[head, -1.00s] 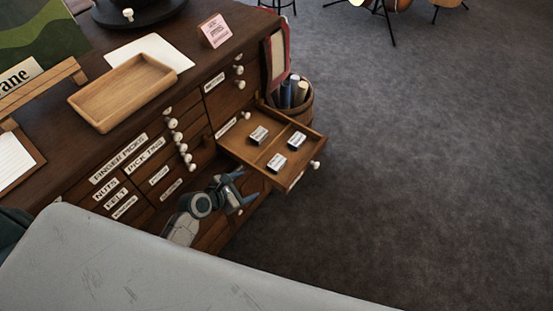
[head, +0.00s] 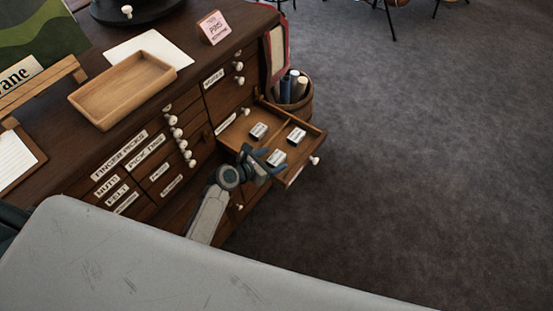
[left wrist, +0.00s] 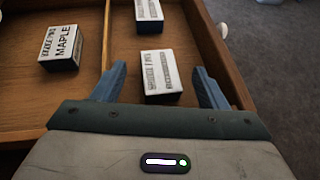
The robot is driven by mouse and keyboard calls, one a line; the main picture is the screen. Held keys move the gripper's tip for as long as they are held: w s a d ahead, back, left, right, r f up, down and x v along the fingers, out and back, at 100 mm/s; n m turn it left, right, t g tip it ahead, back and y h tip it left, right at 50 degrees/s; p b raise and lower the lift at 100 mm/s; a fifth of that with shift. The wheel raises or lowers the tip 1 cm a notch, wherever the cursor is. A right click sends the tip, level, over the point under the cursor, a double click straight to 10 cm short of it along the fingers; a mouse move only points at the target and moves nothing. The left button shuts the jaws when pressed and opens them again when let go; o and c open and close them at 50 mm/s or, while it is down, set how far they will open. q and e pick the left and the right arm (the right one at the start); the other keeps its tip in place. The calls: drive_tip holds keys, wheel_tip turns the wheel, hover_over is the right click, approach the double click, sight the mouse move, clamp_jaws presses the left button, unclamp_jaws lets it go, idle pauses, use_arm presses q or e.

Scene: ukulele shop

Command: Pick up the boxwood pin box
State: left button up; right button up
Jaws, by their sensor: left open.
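Three small pin boxes lie in the open drawer (head: 300,171). In the left wrist view, the box in the left compartment (left wrist: 62,45) is labelled MAPLE. Beyond the divider are a far box (left wrist: 149,14) and a near box (left wrist: 160,75); I cannot read their wood names, so I cannot tell which is boxwood. My left gripper (left wrist: 159,70) is open, with its blue fingers on either side of the near box's front part. In the head view, the left gripper (head: 273,162) is at the drawer's near side, by that near box (head: 277,157). My right gripper is not in view.
The drawer juts from a dark wooden cabinet with several labelled drawers and white knobs. A wooden tray (head: 80,97) and a pink PINS card (head: 213,27) stand on top. A bin of rolls (head: 305,100) stands behind the drawer. Open floor lies right.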

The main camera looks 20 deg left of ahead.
use_arm(q)
drive_tip(key=shift+w+d+f, duration=0.3)
drive_tip(key=shift+w, duration=0.2)
drive_tip(key=shift+s, duration=0.1)
drive_tip(key=c, duration=1.2)
